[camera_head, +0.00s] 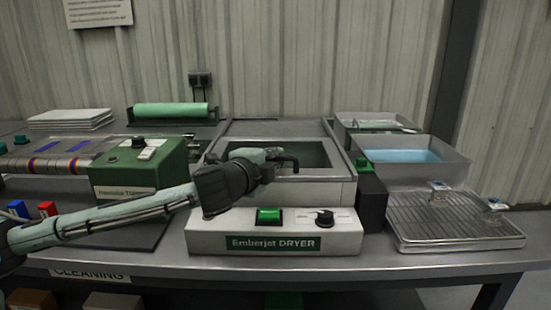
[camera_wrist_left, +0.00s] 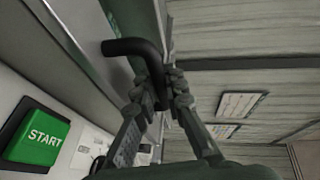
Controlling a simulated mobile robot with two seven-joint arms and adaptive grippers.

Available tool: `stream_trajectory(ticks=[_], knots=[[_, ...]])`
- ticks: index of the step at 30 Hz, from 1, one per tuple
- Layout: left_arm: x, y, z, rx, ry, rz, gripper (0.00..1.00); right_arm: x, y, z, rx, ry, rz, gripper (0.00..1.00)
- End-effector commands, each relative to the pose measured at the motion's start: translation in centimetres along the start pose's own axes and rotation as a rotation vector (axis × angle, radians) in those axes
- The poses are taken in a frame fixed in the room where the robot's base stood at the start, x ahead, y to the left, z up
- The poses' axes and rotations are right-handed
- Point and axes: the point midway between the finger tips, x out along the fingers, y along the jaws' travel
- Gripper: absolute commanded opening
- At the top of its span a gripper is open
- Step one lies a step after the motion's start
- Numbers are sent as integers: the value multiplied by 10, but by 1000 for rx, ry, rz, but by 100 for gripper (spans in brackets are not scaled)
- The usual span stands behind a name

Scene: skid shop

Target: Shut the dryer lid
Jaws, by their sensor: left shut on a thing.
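The Emberjet dryer (camera_head: 205,243) stands at the middle of the bench, a grey box with a green button and a dark knob on its front. Its top shows a dark green recessed area (camera_head: 312,150) inside a grey rim; how far the lid stands open is hard to tell. My left gripper (camera_head: 274,155) reaches over the dryer's front edge from the left. It is shut on a dark bent handle (camera_head: 288,162). In the left wrist view, the fingers (camera_wrist_left: 160,92) close around this black handle (camera_wrist_left: 132,46), beside the green START button (camera_wrist_left: 36,138). My right gripper is out of view.
A green-topped machine (camera_head: 140,165) stands left of the dryer. A grey basin of blue liquid (camera_head: 400,156) and a wire rack (camera_head: 455,222) stand to the right. A green roll (camera_head: 171,110) lies behind, near the corrugated wall.

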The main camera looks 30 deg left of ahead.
Motion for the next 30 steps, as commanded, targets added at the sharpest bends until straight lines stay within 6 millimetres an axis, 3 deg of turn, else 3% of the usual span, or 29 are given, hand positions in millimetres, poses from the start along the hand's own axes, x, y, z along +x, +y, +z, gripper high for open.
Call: stream_trajectory(ticks=[7, 8, 10, 19, 30], knots=[[-2, 5, -4, -1, 10, 11, 0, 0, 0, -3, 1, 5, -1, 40], [-2, 5, -4, 0, 10, 11, 14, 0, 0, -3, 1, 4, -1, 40], [-2, 5, -4, 0, 10, 11, 20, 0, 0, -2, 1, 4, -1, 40], [-4, 4, -2, 1, 6, 7, 20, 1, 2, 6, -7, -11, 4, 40], [-58, 5, -2, 9, 5, 11, 20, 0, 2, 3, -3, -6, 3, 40]])
